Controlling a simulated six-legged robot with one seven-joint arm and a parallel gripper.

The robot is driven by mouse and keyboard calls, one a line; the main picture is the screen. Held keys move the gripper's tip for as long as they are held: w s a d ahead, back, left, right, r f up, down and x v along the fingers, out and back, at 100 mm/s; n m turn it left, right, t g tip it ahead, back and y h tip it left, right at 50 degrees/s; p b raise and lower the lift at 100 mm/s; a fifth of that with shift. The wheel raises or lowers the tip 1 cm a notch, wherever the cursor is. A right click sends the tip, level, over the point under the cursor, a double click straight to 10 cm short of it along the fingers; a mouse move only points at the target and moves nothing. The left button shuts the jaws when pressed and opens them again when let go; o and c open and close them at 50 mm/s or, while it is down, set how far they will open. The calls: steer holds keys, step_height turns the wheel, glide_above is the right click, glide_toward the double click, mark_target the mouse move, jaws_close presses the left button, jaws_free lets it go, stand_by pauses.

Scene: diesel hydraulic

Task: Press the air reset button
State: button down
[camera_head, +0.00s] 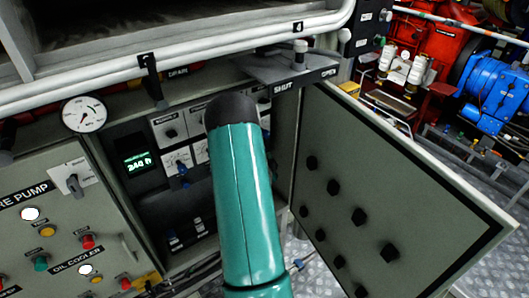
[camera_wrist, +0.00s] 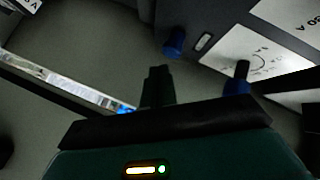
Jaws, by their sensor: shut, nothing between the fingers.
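My gripper (camera_wrist: 158,86) shows in the wrist view as dark fingers held together, with nothing between them. They point into a dim grey space below a panel. A blue knob (camera_wrist: 174,42) sits up and right of the fingers, apart from them in the picture. A second blue knob (camera_wrist: 237,86) with a dark stem is further right, by a white dial plate (camera_wrist: 258,50). In the head view my teal arm reaches into an open cabinet (camera_head: 130,148) and hides my gripper. I cannot make out which control is the air reset button; no such label is readable.
The cabinet door (camera_head: 390,190) stands open on the right. A pump panel (camera_head: 45,205) with coloured buttons is at the left. A pressure gauge (camera_head: 84,115) and a white pipe (camera_head: 200,50) are above. A lit green display (camera_head: 138,162) is inside the cabinet.

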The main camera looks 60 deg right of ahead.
steer(key=shift+w, duration=0.1)
stand_by(0.5)
steer(key=shift+w+d, duration=0.2)
steer(key=shift+w, duration=0.1)
steer(key=shift+w+d, duration=0.2)
steer(key=shift+w, duration=0.25)
stand_by(1.0)
steer(key=shift+s, duration=0.1)
steer(key=shift+s+a, duration=0.4)
steer(key=shift+s, duration=0.3)
steer(key=shift+s, duration=0.1)
steer(key=s, duration=0.1)
steer(key=s+a, duration=0.1)
steer(key=s, duration=0.1)
steer(key=s+a, duration=0.1)
steer(key=shift+s+a, duration=0.15)
steer(key=shift+a, duration=0.1)
stand_by(0.9)
